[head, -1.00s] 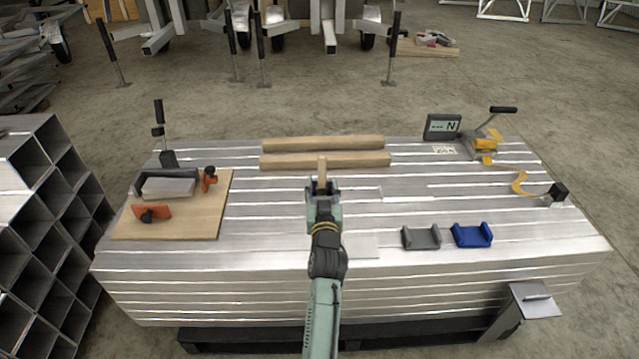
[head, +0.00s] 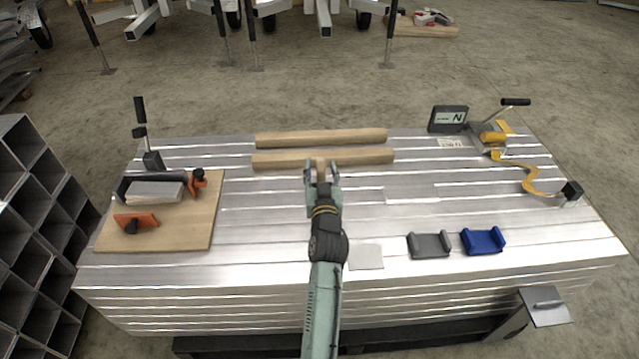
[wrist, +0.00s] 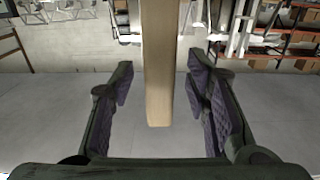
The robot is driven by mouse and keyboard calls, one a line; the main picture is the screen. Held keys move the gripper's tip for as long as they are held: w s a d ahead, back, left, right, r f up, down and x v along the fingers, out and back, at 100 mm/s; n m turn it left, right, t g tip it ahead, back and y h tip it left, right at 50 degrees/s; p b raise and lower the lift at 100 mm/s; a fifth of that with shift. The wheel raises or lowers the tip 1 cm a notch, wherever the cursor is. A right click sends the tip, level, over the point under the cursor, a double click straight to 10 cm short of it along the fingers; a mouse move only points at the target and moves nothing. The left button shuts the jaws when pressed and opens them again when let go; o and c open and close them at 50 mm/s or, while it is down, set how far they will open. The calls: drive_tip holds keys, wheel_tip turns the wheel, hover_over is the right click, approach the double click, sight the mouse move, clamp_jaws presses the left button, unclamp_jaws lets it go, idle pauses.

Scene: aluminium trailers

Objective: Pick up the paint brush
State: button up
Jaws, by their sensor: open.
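My gripper (head: 321,170) is open, above the far middle of the metal table (head: 290,222). A narrow light-wood piece (head: 321,164) shows between its fingers. In the wrist view this wooden piece (wrist: 158,70) hangs from the top edge to between the two dark finger pads, with visible gaps on both sides. I see no bristles, so I cannot tell whether it is the paint brush's handle. Its other end is out of the wrist view. No other thing in view is clearly a paint brush.
Two wooden bars (head: 321,138) lie along the far side. A board (head: 190,228) with orange-handled tools is left. Grey (head: 429,244) and blue (head: 482,241) holders are front right. A dark display box (head: 448,119) and yellow strap (head: 535,182) are right. The table's middle is mostly clear.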

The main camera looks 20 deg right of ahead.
drive_tip(key=shift+s+r, duration=0.1)
drive_tip(key=shift+s, duration=0.05)
drive_tip(key=shift+c, duration=0.3)
clamp_jaws()
